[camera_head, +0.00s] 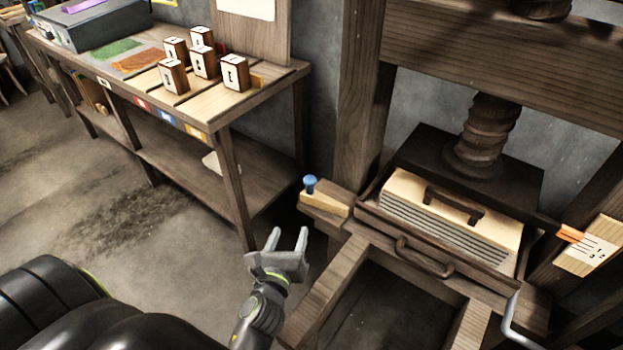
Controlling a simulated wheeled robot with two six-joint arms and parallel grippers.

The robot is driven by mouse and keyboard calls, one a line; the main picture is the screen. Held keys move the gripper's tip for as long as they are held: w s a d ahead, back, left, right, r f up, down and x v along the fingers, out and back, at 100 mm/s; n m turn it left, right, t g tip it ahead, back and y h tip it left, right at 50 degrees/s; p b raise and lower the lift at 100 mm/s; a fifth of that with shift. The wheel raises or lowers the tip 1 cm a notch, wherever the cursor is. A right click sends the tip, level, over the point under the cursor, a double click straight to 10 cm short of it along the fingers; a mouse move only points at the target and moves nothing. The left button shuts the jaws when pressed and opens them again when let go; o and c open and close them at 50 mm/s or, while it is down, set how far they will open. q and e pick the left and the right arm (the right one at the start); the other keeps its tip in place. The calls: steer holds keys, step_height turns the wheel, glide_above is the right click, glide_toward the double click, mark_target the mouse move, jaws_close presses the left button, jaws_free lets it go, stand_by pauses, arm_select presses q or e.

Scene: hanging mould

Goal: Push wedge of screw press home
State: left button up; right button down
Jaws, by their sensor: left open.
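The wooden screw press stands at the right, with its dark threaded screw (485,130) above a dark plate. Under the plate, a tray (385,222) with a curved front handle holds a pale layered block (450,215) with a dark handle on top. The wedge (324,203) is a light wooden piece with a blue knob (310,183), lying on the press's left ledge. My left gripper (289,240) is open and empty, in front of the wedge and a little below it in the picture, apart from it.
A wooden bench (270,90) at the left holds several lettered blocks (235,72) and coloured patches. A pale card with an orange item (592,245) is on the right post. The floor (100,210) at left is clear.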

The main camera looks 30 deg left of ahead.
mark_target(308, 186)
arm_select(q)
steer(key=w+r+m, duration=0.1)
steer(key=w, duration=0.3)
steer(key=w+a+r+m+b, duration=0.1)
steer(key=w, duration=0.3)
steer(key=w+a+m+t, duration=0.1)
steer(key=w, duration=0.4)
steer(key=shift+a+r+m+b, duration=0.1)
steer(key=shift+r+m+b, duration=0.2)
steer(key=shift+r, duration=0.1)
steer(key=x, duration=0.3)
steer(key=shift+w+b, duration=0.25)
steer(key=shift+b, duration=0.05)
steer(key=shift+w+a+r, duration=0.1)
steer(key=shift+w+a, duration=0.05)
steer(key=shift+w, duration=0.35)
arm_select(e)
steer(key=shift+w+a, duration=0.2)
steer(key=shift+w, duration=0.9)
arm_select(q)
jaws_close()
